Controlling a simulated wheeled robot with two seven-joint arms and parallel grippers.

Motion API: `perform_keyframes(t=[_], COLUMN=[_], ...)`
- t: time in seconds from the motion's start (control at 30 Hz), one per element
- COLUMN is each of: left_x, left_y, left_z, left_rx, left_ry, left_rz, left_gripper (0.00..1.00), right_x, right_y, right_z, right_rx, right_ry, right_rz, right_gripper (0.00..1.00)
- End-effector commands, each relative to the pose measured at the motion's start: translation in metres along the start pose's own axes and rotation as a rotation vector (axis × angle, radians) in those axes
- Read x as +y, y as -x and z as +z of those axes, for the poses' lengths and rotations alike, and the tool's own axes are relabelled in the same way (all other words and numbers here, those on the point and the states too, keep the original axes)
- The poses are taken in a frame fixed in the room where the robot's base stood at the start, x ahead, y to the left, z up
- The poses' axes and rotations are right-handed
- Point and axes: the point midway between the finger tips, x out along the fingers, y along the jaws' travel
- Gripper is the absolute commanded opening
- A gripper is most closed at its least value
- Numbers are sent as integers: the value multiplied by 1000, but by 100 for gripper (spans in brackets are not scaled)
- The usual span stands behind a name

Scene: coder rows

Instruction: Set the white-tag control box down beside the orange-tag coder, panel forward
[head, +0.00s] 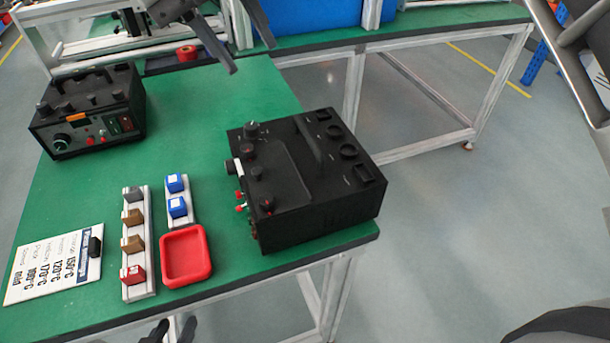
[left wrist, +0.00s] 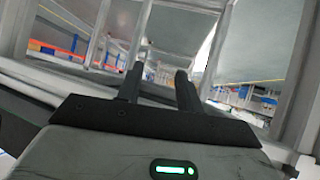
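The white-tag control box (head: 320,190) is black and stands upright on the green table near its right front corner. Its panel, with a white tag and red switches, faces left in the head view. The orange-tag coder (head: 92,108) stands at the table's back left, its panel facing the near side. Open table lies between them. My left gripper (head: 178,322) is low at the near table edge, empty, with its fingers apart; they also show in the left wrist view (left wrist: 158,85). My right gripper (head: 251,57) hangs in from the top, above and behind the box, fingers apart and empty.
Left of the box are a red tray (head: 187,256), a strip with blue blocks (head: 177,193), a longer strip with several blocks (head: 137,240) and a printed card (head: 52,272). A red tape roll (head: 187,53) lies at the back. The green surface right of the coder (head: 190,110) is clear.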

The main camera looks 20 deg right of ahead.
Motion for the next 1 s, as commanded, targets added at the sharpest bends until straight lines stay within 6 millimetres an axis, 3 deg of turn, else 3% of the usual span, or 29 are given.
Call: perform_keyframes(t=[0.17,0.5,0.83,1.0], left_x=[1,2,3,3], left_y=[-1,-4,-2,1], left_z=[0,6,0,-4], left_rx=[8,9,20,17], left_ry=[4,21,23,16], left_rz=[4,12,13,8], left_gripper=[36,36,36,36], right_x=[-4,-5,-7,-9], right_y=[-12,-83,-110,-135], right_z=[2,2,2,1], right_rx=[5,4,2,4], right_ry=[-25,-24,-25,-24], right_rz=[-18,-16,-17,-18], right_gripper=[36,36,36,36])
